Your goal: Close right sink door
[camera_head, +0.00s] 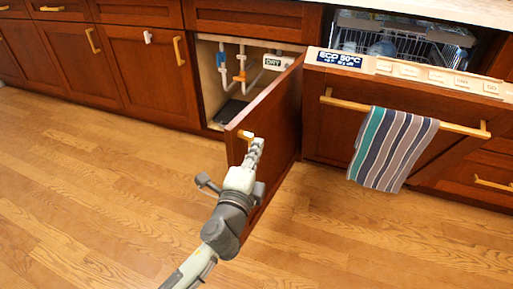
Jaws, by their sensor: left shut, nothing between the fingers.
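The right sink door (277,121) is a dark red wooden panel standing open, swung out toward me. Its hinge side is at the right of the sink cabinet opening (212,85), next to the dishwasher. My left gripper (256,146) is shut and empty. It overlaps the door near its free edge, by a small pale fitting (245,134) close to the door's top. I cannot tell whether the fingers touch the panel. My left arm hides part of the door's lower free edge. My right gripper is not in view.
White and orange pipes (240,76) and a dark tray (230,111) show inside the cabinet. The closed left sink door (150,75) has a gold handle. At right, the dishwasher front (325,130) carries a striped towel (392,148). The wooden floor (110,195) is clear.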

